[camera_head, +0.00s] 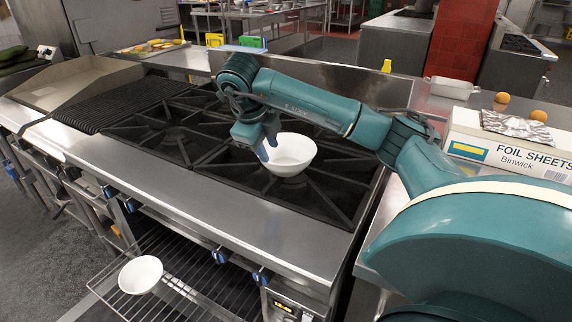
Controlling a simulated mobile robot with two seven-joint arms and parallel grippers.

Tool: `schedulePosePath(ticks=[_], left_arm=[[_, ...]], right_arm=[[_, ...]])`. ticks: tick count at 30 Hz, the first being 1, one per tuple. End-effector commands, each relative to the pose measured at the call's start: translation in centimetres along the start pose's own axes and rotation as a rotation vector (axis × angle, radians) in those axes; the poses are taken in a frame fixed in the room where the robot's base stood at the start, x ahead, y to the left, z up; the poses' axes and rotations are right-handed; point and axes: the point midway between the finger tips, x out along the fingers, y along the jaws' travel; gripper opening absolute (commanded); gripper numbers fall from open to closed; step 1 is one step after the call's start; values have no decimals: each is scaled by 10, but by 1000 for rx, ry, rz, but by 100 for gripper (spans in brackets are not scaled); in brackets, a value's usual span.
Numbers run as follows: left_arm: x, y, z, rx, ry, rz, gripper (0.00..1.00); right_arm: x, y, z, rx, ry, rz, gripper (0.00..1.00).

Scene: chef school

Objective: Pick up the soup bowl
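A white bowl (291,156) is over the black burner grates of the stove, in the middle of the head view. My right gripper (266,150) reaches down at the bowl's left rim, with its fingers against or very close to it. The fingers partly hide that side, so I cannot tell if they are shut on the rim. I also cannot tell if the bowl rests on the grate or is held just above it. A second white bowl (140,275) sits on the low wire rack at the lower left. My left gripper is out of view.
The stove's steel front edge (190,197) runs below the grates (150,135). A foil sheets box (510,150) with foil on top stands on the right counter, near round orange items (502,98) and a white dish (451,88). A ridged griddle (105,103) lies left.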

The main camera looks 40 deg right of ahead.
Motion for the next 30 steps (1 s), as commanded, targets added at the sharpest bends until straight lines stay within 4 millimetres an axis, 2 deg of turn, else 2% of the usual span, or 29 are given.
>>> schedulePosePath(ticks=[8, 12, 16, 25, 30], left_arm=[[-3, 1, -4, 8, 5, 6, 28], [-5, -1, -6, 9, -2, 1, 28], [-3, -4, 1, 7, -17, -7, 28], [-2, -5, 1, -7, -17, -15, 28], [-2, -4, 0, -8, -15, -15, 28]], right_arm=[[21, 0, 1, -1, 1, 1, 29], [43, 4, 3, -1, 2, 2, 29], [59, 4, 4, 0, 0, 1, 29], [64, 4, 4, 0, -3, 1, 29], [63, 4, 4, 0, -3, 1, 15]])
